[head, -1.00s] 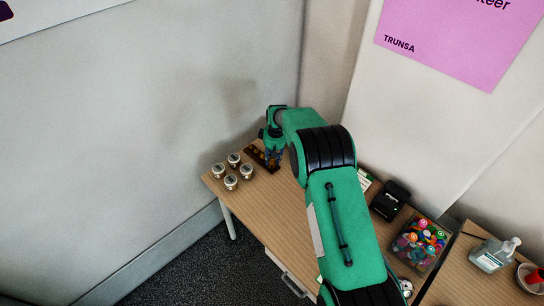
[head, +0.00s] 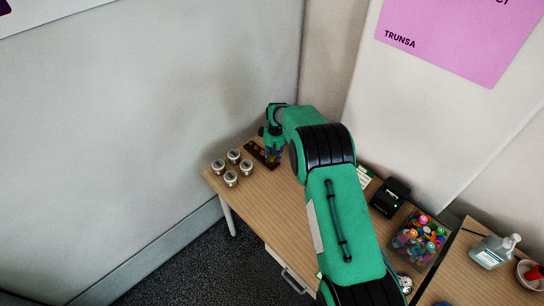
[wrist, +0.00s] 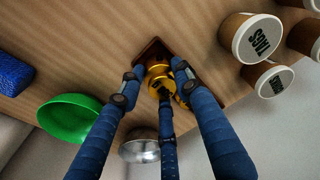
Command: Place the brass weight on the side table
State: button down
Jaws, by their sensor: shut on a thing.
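The brass weight (wrist: 158,74) shows gold in the wrist view, between my blue fingers. My gripper (wrist: 157,90) is shut on it, over a dark brown wooden block (wrist: 148,50). More brass shows beside it, partly behind the right finger. In the head view my gripper (head: 273,158) points down at the right end of the block (head: 255,150), and the held weight is hidden there. I cannot tell whether the weight is still seated in the block. A second table surface (head: 455,283) is at the lower right of the head view.
Several lidded tubs (head: 233,157) stand left of the block; the wrist view shows "TAGS" lids (wrist: 258,38). A green bowl (wrist: 70,118), a metal bowl (wrist: 140,150) and a blue item (wrist: 12,74) are near. A black device (head: 390,197), a colourful box (head: 420,240) and a sanitizer bottle (head: 492,251) stand rightward.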

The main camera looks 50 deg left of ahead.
jog(key=c, duration=1.2)
grip_release()
jog(key=shift+o, duration=0.2)
jog(key=shift+f, duration=0.15)
notch_tip(320, 180, up, 12)
jog(key=d, duration=0.1)
jog(key=shift+d, duration=0.15)
jog(key=shift+w, duration=0.1)
